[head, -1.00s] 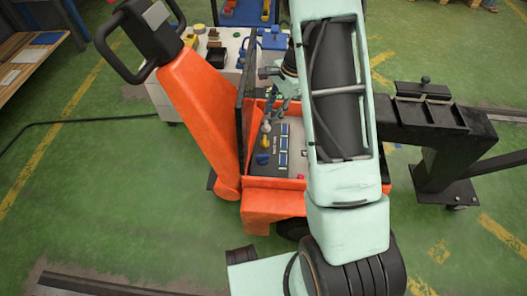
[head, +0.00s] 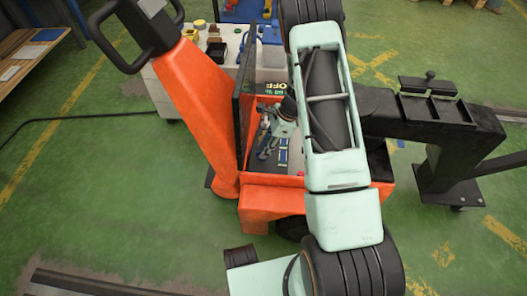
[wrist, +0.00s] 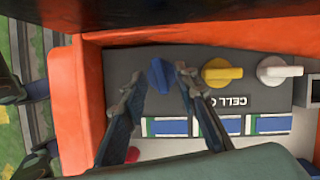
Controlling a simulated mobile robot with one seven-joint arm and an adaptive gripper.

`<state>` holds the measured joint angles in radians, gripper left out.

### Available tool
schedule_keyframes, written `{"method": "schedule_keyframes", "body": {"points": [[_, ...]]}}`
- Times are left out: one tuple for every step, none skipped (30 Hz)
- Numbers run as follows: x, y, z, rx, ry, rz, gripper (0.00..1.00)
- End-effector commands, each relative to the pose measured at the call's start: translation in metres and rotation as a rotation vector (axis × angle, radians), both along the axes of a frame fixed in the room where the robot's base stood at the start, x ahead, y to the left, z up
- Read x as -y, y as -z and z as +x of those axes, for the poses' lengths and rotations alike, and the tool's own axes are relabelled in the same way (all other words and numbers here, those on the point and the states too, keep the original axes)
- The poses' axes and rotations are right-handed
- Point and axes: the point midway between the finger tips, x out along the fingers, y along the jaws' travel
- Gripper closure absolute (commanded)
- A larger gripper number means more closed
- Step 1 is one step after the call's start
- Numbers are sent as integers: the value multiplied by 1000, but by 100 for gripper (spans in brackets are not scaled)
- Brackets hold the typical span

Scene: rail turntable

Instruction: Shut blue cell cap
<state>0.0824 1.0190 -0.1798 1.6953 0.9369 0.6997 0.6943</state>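The blue cell cap (wrist: 160,75) is on the dark grey panel (wrist: 115,62) of the orange truck. Its long side runs roughly up and down in the wrist view, slightly tilted. My gripper (wrist: 160,84) is open, one finger on each side of the blue cap in that view. I see gaps between the fingers and the cap; the depth between them is hard to tell. In the head view my gripper (head: 264,150) is low over the panel and the cap cannot be made out.
A yellow cap (wrist: 221,72) and a white cap (wrist: 280,70) sit to the right of the blue one, handles pointing sideways. Blue-and-white cells (wrist: 218,127) line the panel below. A red knob (wrist: 132,154) lies near the left finger. The orange wall (wrist: 76,110) is close by on the left.

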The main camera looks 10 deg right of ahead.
Motion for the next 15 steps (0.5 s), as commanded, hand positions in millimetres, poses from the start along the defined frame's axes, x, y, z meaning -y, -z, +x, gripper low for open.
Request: {"method": "schedule_keyframes", "body": {"points": [[-2, 6, 0, 0, -1, 0, 72], [-3, 8, 0, 0, -1, -1, 72], [-3, 10, 0, 0, -1, -1, 72], [-4, 11, 0, 0, -1, -1, 72], [-4, 11, 0, 0, -1, -1, 72], [-4, 12, 1, 1, -1, -1, 72], [-5, 12, 1, 1, -1, -1, 72], [-5, 12, 1, 1, -1, -1, 72], [-5, 11, 1, 1, -1, -1, 72], [-5, 11, 1, 1, -1, -1, 72], [-5, 11, 1, 1, -1, -1, 72], [-5, 11, 1, 1, -1, -1, 72], [-5, 11, 1, 1, -1, -1, 72], [-5, 11, 1, 1, -1, -1, 76], [-5, 11, 1, 1, -1, -1, 80]]}}
